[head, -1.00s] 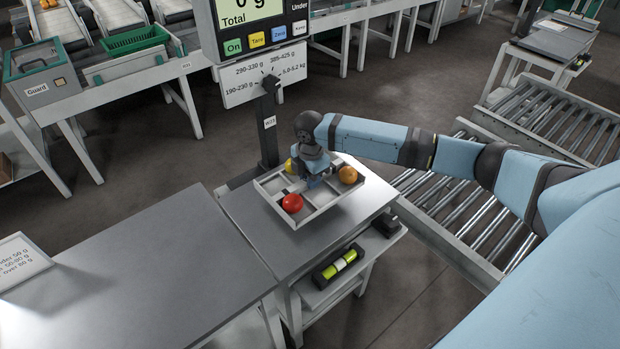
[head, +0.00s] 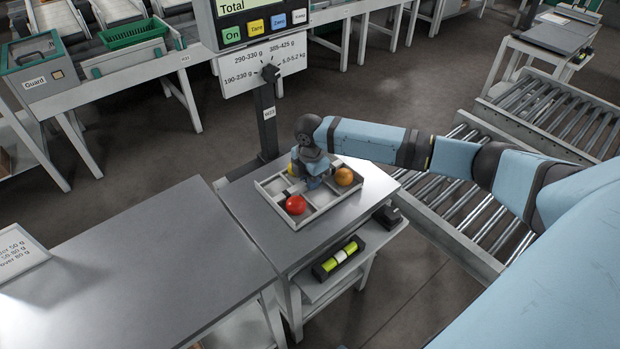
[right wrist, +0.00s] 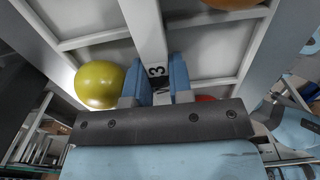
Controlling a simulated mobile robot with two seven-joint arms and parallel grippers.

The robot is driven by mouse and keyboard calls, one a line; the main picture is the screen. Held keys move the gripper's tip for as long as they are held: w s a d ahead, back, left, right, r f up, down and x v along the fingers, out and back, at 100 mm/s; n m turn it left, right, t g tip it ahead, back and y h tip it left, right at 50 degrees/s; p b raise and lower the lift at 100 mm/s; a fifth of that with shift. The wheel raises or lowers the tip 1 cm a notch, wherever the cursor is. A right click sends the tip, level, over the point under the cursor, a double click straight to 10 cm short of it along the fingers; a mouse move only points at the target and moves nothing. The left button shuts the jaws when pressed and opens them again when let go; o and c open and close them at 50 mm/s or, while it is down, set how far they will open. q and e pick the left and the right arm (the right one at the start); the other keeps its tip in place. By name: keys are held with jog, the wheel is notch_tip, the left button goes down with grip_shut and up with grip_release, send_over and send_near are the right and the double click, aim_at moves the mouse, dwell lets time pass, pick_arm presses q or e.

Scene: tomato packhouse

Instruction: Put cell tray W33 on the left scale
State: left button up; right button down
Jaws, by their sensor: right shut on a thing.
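The cell tray (head: 330,206) is a shallow pale tray with dividers. It is over the grey scale plate (head: 347,222), below the display; I cannot tell whether it touches. It holds a red tomato (head: 296,205), an orange one (head: 344,176) and a yellow one, mostly hidden in the head view but clear in the right wrist view (right wrist: 100,85). My right gripper (head: 312,182) is shut on the tray's middle bar (right wrist: 147,30); its label is partly covered, with a "3" readable. My left gripper is out of view.
The scale's post (head: 266,125) and display (head: 262,20) stand just behind the tray. A grey table (head: 130,260) with a sign (head: 18,250) adjoins at left. A roller conveyor (head: 450,205) lies right. A black holder with yellow-green items (head: 338,258) sits on the shelf below.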

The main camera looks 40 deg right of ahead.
jog(key=shift+f+p, duration=0.25)
jog(key=shift+p, duration=0.05)
jog(key=c, duration=0.9)
grip_release()
jog(key=shift+c, duration=0.2)
jog(key=c, duration=0.3)
